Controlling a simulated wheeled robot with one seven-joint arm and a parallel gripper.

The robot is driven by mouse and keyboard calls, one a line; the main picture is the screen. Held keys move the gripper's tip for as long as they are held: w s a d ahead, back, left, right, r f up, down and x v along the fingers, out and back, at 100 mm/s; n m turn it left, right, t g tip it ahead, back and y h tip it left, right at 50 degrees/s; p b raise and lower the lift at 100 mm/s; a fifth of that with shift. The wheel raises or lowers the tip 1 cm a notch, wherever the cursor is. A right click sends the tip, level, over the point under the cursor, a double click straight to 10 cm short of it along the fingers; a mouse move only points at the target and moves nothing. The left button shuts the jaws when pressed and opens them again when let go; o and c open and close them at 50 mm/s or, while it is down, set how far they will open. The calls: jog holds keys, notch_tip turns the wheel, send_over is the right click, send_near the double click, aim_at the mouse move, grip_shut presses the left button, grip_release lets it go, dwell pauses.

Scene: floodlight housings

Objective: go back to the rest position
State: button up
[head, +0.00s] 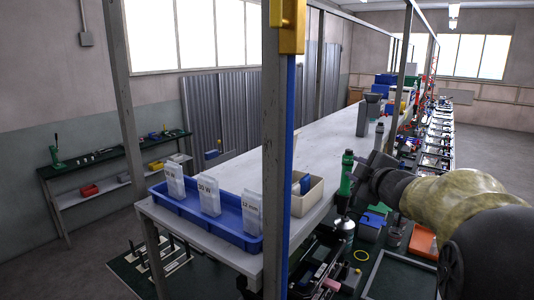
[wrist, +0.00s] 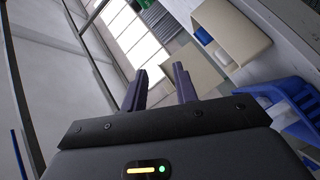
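My gripper (wrist: 159,74) shows in the wrist view with its two dark fingers apart and nothing between them. In the head view my gripper (head: 368,165) is at the end of my arm, which reaches in from the right, beside the right edge of the long table. A green-bodied tool (head: 347,172) appears right beside it there; I cannot tell whether they touch.
The long light table (head: 310,150) bears a blue tray (head: 178,203) with several white labelled packs and a beige bin (head: 306,197). An upright post (head: 277,130) with a blue strip stands in front. A dark bench (head: 110,155) is at the left.

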jog(key=s+a+f+m+g+h, duration=0.1)
jog(key=s+f+m+g+h, duration=0.15)
jog(key=s+f+m, duration=0.55)
jog(key=s+a+f+m+g+h, duration=0.2)
jog(key=s+f+g, duration=0.2)
jog(key=f, duration=0.9)
jog(key=s+a+f+m+g+y, duration=0.1)
jog(key=s+a+f+m+g, duration=0.1)
jog(key=s+f, duration=0.3)
jog(key=s+a+f+m+g+b, duration=0.1)
jog(key=s+f+g, duration=0.4)
jog(key=s, duration=0.5)
jog(key=shift+s+a+m+y, duration=0.3)
jog(key=shift+a+m+y, duration=0.05)
jog(key=shift+a+m, duration=0.5)
jog(key=shift+w, duration=0.15)
jog(key=shift+s+a, duration=0.1)
jog(key=shift+s, duration=0.1)
